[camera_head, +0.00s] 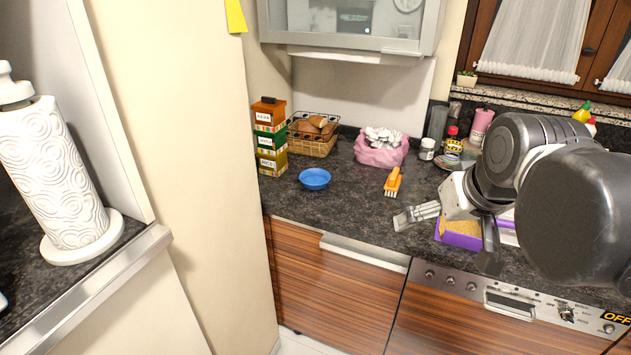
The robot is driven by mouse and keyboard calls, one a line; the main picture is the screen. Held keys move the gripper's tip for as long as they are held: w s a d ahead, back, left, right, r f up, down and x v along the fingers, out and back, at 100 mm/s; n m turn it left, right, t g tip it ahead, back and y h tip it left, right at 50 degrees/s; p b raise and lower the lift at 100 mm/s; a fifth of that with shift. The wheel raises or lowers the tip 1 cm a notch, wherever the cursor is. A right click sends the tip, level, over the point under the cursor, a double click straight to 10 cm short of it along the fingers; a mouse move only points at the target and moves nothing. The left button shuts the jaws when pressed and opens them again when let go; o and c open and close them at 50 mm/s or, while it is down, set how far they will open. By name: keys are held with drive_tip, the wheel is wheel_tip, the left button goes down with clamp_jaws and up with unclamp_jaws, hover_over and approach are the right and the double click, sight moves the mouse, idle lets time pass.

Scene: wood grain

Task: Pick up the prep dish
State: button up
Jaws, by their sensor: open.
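A small blue bowl (314,179), the only thing like a prep dish that I can make out, stands upright on the dark speckled counter (345,200) near its left end. It looks empty. My gripper (452,240) is open and empty to the right of the bowl, over the front part of the counter. It is well apart from the bowl. My arm covers the right part of the counter.
Stacked tins (270,140), a bread basket (312,138) and a pink bag (381,150) stand behind the bowl. An orange brush (393,182) lies between bowl and gripper. A purple box (459,238) is by the gripper. A tall cream panel (185,120) borders the left.

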drive_tip(key=w+a+r+n+g, duration=0.1)
drive_tip(key=w+a+r, duration=0.1)
drive_tip(key=w, duration=0.5)
drive_tip(key=w+a+r+n, duration=0.1)
drive_tip(key=w+a+r, duration=0.1)
drive_tip(key=w, duration=0.4)
drive_tip(key=n+g+y, duration=0.3)
drive_tip(key=n, duration=0.3)
hover_over(313, 181)
drive_tip(key=s+d, duration=0.2)
drive_tip(key=d, duration=0.1)
drive_tip(key=f, duration=2.3)
drive_tip(key=shift+w+a+f, duration=0.1)
drive_tip(key=shift+a, duration=0.15)
drive_tip(key=shift+x, duration=2.9)
drive_tip(key=c, duration=1.2)
